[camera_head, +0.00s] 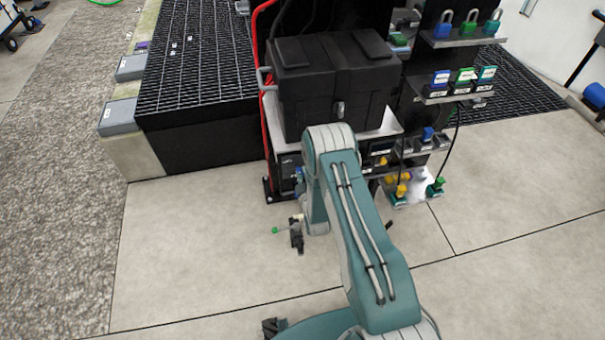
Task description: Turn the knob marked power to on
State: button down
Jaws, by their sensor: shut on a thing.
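My gripper (296,235) is low in front of the black equipment stand, over the pale floor at the left of my wrist. It is small and dark here. It is shut on a thin piece with a green end (275,230), which sticks out to the left. I cannot make out the knob marked power. Dark panels (288,172) with small pale markings sit under the black case, just left of my arm. More panels show to its right, too small to read. My arm hides the middle of the stand. My gripper appears apart from the panels.
A black latched case (335,85) tops the stand, with a red pipe (256,75) at its left. Shelves at right hold padlocks (443,24) and coloured blocks (440,78). Yellow and green fittings (402,188) sit low right. A black grating platform (195,75) is left. Front floor is clear.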

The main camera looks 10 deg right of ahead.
jog(key=m, duration=0.4)
jog(key=shift+a, duration=0.1)
jog(key=m, duration=0.9)
jog(key=shift+w+m, duration=0.1)
jog(key=shift+m, duration=2)
jog(key=c, duration=0.6)
grip_release()
